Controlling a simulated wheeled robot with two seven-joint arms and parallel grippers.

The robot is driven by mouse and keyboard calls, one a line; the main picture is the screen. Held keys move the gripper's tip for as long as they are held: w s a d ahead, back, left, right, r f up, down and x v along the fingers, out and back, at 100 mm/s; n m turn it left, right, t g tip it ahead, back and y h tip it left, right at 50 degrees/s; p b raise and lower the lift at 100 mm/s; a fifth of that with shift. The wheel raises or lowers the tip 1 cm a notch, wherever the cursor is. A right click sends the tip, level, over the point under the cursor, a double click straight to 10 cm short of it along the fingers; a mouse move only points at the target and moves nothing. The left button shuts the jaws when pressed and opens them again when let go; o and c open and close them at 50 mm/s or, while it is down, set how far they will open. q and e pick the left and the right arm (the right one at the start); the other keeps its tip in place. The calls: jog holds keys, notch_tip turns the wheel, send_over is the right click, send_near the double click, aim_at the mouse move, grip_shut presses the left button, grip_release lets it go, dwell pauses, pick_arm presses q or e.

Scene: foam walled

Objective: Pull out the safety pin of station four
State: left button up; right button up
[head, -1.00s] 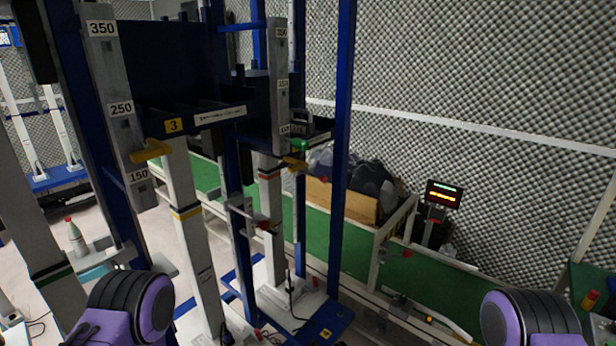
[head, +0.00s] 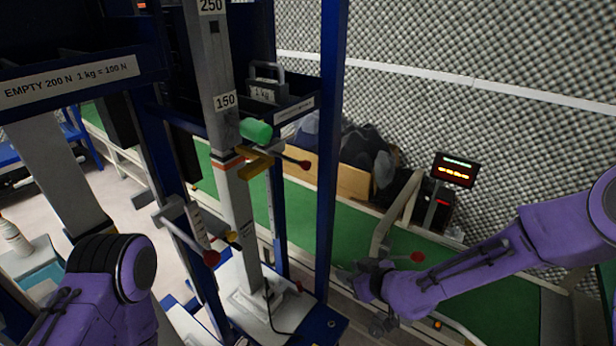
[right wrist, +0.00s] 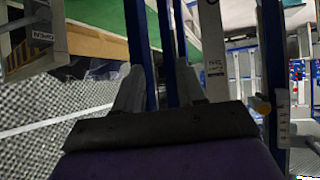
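The nearest station has a white column (head: 236,200) with a scale marked 250 and 150 above it. Its number does not show now. A green cylinder (head: 256,131) and a yellow handle-like part (head: 256,165) stick out beside the column below the 150 mark. I cannot tell for certain which part is the safety pin. My right gripper (head: 350,282) is right of the column and lower than these parts, apart from them. In the right wrist view, its two grey fingers (right wrist: 160,90) stand apart with nothing between them. My left gripper is out of view.
Blue uprights (head: 332,150) stand between the column and my right gripper. A weight (head: 264,92) sits on a dark shelf. A green belt (head: 350,235) runs behind.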

aim_at(309, 167)
jog(key=w+a+r+n+t+y+b, duration=0.15)
jog(key=w+r+n, duration=0.3)
jog(key=r, duration=0.65)
jog(key=w+a+r+n+t+y, duration=0.1)
jog(key=w+a+r+n+y, duration=0.15)
jog(key=r+n, duration=0.6)
jog(key=w+a+m, duration=0.1)
jog(key=w, duration=0.1)
jog(key=w+a+m+p, duration=0.1)
jog(key=w+a, duration=0.1)
jog(key=w, duration=0.1)
jog(key=w+a+p, duration=0.1)
jog(key=w+a, duration=0.1)
jog(key=shift+w+a+r+m+h, duration=0.1)
jog(key=shift+w+r+m+h, duration=0.2)
jog(key=shift+w+m, duration=0.1)
jog(key=shift+w+a+f, duration=0.15)
jog(key=shift+w+a, duration=0.05)
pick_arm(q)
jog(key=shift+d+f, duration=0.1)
pick_arm(e)
grip_shut()
